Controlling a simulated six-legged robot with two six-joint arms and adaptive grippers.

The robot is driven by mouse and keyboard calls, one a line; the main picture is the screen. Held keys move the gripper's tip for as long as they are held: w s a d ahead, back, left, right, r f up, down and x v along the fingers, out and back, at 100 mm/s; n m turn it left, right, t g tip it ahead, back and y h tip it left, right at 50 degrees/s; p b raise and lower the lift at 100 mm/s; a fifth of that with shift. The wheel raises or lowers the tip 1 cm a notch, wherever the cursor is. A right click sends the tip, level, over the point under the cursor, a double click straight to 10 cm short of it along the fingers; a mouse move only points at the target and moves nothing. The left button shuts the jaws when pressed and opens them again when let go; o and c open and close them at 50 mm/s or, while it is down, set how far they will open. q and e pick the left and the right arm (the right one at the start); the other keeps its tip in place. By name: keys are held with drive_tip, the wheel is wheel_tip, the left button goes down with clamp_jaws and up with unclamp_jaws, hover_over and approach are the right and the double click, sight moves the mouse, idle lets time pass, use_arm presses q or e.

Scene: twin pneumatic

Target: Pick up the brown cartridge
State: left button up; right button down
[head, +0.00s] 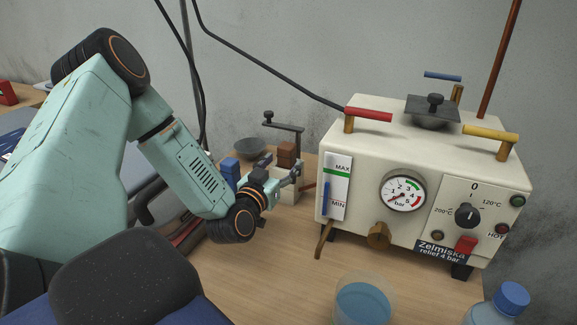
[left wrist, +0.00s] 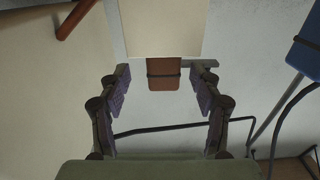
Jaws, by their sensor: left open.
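The brown cartridge (head: 288,150) stands upright in the top of a small cream block with a lever, left of the big cream machine. In the left wrist view the brown cartridge (left wrist: 164,76) has a dark band and shows between the two fingertips, with a gap on each side. My left gripper (head: 290,174) is in front of the cream block, close to the cartridge; it is open and empty, its purple-padded fingers (left wrist: 162,84) spread. The gripper partly hides the block and the cartridge's lower part. My right gripper is not in view.
A blue cartridge (head: 230,168) stands just left of my gripper, and a grey bowl (head: 250,148) is behind. The lever (head: 284,127) rises behind the brown cartridge. The cream machine (head: 345,138) is close on the right. A glass (head: 363,300) and a blue-capped bottle (head: 512,297) stand in front.

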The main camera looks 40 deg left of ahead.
sight(284, 162)
use_arm(q)
drive_tip(key=x, duration=0.1)
drive_tip(key=b+x, duration=0.1)
drive_tip(key=x, duration=0.1)
drive_tip(key=f+x, duration=0.1)
drive_tip(key=shift+w+a, duration=0.1)
drive_tip(key=shift+a, duration=0.25)
drive_tip(key=shift+d+r, duration=0.25)
drive_tip(key=shift+a+f, duration=0.15)
drive_tip(key=shift+a, duration=0.1)
drive_tip(key=c, duration=0.5)
drive_tip(key=shift+d, duration=0.15)
drive_tip(key=c, duration=0.4)
clamp_jaws()
